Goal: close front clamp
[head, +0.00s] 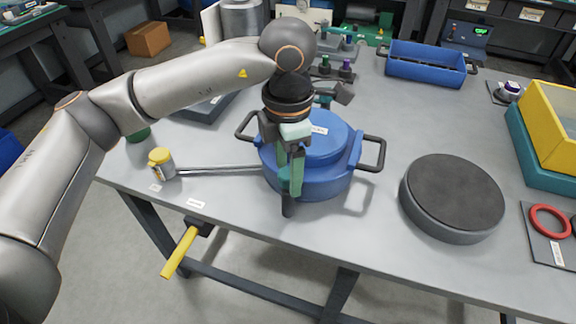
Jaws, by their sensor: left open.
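A blue round vessel (325,181) with a lid (322,140) and black side handles stands near the front edge of the table. My left gripper (290,195) points down at the vessel's front side, with its teal fingers in front of the wall. It is open. The front clamp is hidden behind the gripper, so I cannot tell its position or whether the fingers touch it. A blue clamp-like part (354,151) shows on the vessel's right side. My right gripper is not in view.
A round dark-topped disc (452,194) stands to the right of the vessel. A yellow-capped jar (161,163) and thin rods (215,169) lie to the left. A blue bin (425,66) is at the back. A yellow-handled lever (180,252) hangs below the table's front edge.

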